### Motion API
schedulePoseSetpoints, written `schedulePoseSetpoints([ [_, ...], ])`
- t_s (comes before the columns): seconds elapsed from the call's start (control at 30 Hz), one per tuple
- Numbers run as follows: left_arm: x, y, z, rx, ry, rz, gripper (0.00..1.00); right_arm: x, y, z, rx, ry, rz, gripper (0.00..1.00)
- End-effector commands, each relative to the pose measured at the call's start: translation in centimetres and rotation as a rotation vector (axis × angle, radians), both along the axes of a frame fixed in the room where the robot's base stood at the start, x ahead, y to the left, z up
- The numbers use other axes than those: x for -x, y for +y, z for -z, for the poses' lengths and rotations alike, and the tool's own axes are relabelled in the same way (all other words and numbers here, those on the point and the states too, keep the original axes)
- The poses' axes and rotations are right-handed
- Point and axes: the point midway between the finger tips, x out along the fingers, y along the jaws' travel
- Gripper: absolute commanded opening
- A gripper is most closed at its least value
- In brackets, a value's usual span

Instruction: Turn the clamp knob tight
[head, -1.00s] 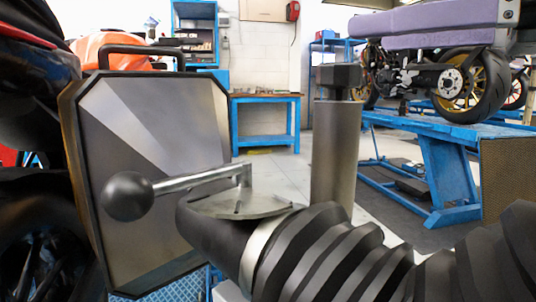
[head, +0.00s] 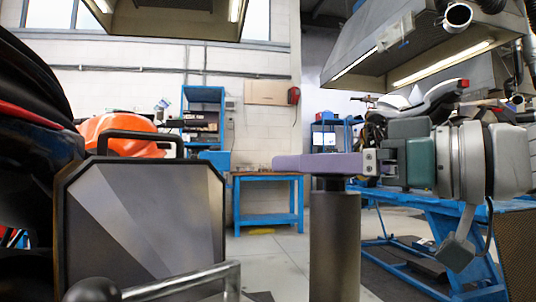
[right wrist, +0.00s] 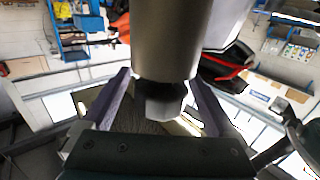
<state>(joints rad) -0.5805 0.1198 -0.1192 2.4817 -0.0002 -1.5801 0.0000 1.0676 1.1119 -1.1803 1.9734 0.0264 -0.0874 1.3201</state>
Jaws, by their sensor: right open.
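The clamp knob, a dark faceted head on a thick grey cylinder (head: 335,245), is mostly hidden behind my gripper in the head view; a dark sliver of the knob (head: 327,184) shows below the finger. My right gripper (head: 285,162) reaches in from the right at knob height, with its purple fingers level. In the right wrist view, the dark knob (right wrist: 160,102) sits between the two purple fingers (right wrist: 158,84), with gaps visible on both sides. The gripper is open around the knob. My left gripper is out of view.
A lever with a black ball end (head: 92,290) stands at the bottom left, before a grey panel (head: 140,225) with a black frame. A motorcycle on a blue lift (head: 440,225) is at the right. A blue bench (head: 268,200) stands behind on open floor.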

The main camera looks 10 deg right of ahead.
Motion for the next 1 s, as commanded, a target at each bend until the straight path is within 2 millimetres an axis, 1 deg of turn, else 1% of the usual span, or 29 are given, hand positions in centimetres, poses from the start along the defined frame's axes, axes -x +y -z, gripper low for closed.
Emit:
schedulePoseSetpoints([
  [0.13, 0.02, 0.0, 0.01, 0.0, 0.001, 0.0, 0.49, -0.66, 0.64, 0.0, 0.0, 0.0, 0.0, 0.93],
  [0.4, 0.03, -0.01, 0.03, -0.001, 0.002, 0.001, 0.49, -0.74, 0.69, 0.04, 0.001, 0.0, 0.0, 0.93],
  [1.0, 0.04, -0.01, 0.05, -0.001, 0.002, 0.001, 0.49, -0.73, 0.67, 0.04, 0.001, 0.0, 0.001, 0.26],
])
